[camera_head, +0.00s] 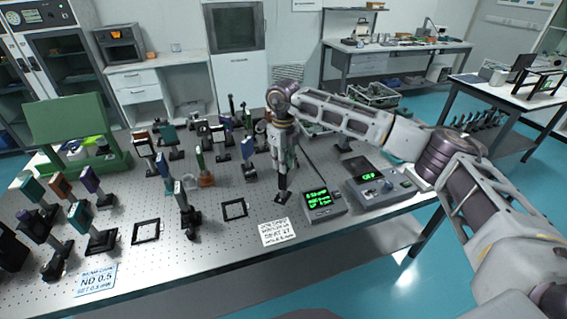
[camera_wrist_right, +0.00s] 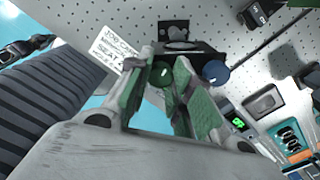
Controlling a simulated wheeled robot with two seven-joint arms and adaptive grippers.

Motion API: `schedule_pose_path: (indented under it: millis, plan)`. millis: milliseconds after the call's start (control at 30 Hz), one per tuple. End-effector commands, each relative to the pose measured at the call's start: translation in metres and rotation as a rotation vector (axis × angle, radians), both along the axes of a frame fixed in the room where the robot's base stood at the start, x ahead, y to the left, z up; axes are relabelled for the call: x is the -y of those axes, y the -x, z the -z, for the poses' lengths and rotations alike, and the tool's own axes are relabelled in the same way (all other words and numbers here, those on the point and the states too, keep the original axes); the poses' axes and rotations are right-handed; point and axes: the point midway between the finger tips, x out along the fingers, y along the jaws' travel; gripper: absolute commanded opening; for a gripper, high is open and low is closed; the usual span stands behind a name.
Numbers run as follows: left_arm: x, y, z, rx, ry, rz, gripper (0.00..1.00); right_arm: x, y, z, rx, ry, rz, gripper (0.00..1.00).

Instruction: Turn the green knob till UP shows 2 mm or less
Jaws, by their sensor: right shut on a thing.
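My right gripper (camera_head: 282,188) reaches straight down to a small dark mount (camera_head: 282,198) near the table's front edge. In the right wrist view, the gripper (camera_wrist_right: 168,66) has its green-padded fingers shut on the green knob (camera_wrist_right: 163,76). A blue knob (camera_wrist_right: 215,72) sits just right of it on the same dark mount (camera_wrist_right: 182,47). The green knob is hidden in the head view. A readout box (camera_head: 323,215) right of the gripper shows several lines of green text; its UP value is too small to read surely. My left gripper is not in view.
A second box (camera_head: 382,188) with a green display stands right of the readout. A printed card (camera_head: 277,232) lies in front of the mount.

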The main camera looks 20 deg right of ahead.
Motion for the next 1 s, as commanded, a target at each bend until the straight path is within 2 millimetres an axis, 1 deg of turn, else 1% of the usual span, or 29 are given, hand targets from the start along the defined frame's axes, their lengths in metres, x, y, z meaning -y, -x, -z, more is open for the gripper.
schedule_pose_path:
  millis: [333,367,500,533,833,1000]
  plan:
    - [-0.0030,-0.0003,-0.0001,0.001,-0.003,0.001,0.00,0.0001,-0.0009,-0.0015,0.003,-0.001,0.003,0.00]
    - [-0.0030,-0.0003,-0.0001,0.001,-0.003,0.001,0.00,0.0001,-0.0009,-0.0015,0.003,-0.001,0.003,0.24]
    - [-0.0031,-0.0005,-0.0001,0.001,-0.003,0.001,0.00,0.0001,-0.0007,-0.0012,0.002,0.000,0.003,0.42]
    - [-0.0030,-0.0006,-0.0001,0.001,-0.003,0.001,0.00,0.0000,-0.0006,-0.0011,0.002,0.000,0.003,0.45]
    - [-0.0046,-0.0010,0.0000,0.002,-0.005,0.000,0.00,0.0001,-0.0003,-0.0007,0.001,0.000,0.002,0.45]
    - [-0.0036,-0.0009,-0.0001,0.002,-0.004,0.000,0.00,0.0000,-0.0004,-0.0052,0.001,0.000,0.002,0.45]
